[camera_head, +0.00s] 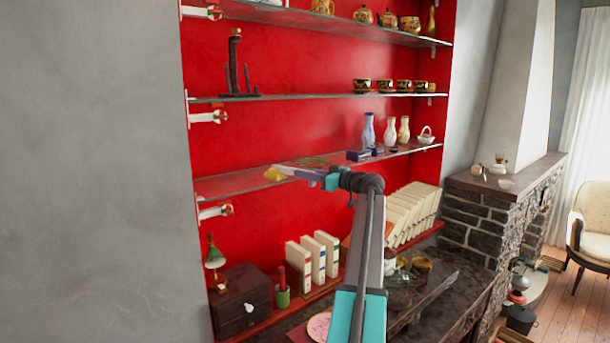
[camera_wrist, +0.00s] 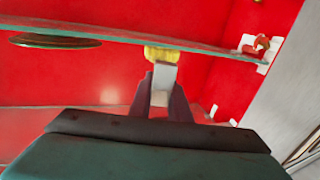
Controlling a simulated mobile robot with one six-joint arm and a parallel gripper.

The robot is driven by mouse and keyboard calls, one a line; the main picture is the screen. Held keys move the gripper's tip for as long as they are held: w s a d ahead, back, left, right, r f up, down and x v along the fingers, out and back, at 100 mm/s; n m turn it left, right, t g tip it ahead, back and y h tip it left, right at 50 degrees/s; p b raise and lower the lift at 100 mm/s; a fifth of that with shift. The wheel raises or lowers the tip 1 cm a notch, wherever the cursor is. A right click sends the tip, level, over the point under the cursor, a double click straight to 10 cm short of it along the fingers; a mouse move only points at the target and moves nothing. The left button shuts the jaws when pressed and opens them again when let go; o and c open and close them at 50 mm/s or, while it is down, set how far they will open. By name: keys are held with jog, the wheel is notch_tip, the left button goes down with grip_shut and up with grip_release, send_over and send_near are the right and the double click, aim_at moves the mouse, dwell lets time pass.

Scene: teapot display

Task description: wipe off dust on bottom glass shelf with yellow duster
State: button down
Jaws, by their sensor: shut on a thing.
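My gripper (camera_head: 318,177) is at the front of the bottom glass shelf (camera_head: 235,184), near its left half. It is shut on the light handle of the yellow duster (camera_head: 275,174), which points left. In the wrist view the handle is between the two dark fingers (camera_wrist: 163,88). The yellow duster head (camera_wrist: 162,54) overlaps the edge of the glass shelf (camera_wrist: 110,42) there. I cannot tell whether it touches the glass. No dust can be made out clearly.
A dark round plate (camera_head: 312,162) lies on the shelf behind my gripper; it also shows in the wrist view (camera_wrist: 55,41). Blue box-like items (camera_head: 360,155) and vases (camera_head: 368,130) stand to the right. Books (camera_head: 312,258) are below. The shelf's left end looks clear.

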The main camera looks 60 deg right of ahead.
jog(key=shift+a, duration=0.2)
jog(key=shift+w+a+f, duration=0.1)
jog(key=shift+w+a, duration=0.2)
jog(key=shift+a, duration=0.5)
jog(key=shift+w+a, duration=0.25)
jog(key=shift+a, duration=0.5)
jog(key=shift+w+a, duration=0.3)
jog(key=shift+a, duration=0.55)
jog(key=shift+w+a, duration=0.25)
jog(key=shift+a, duration=0.6)
jog(key=shift+a, duration=0.1)
jog(key=shift+w+a, duration=0.3)
jog(key=shift+a, duration=0.5)
jog(key=shift+w+a, duration=0.25)
jog(key=shift+a, duration=0.55)
jog(key=shift+a+f, duration=0.1)
jog(key=shift+a, duration=0.05)
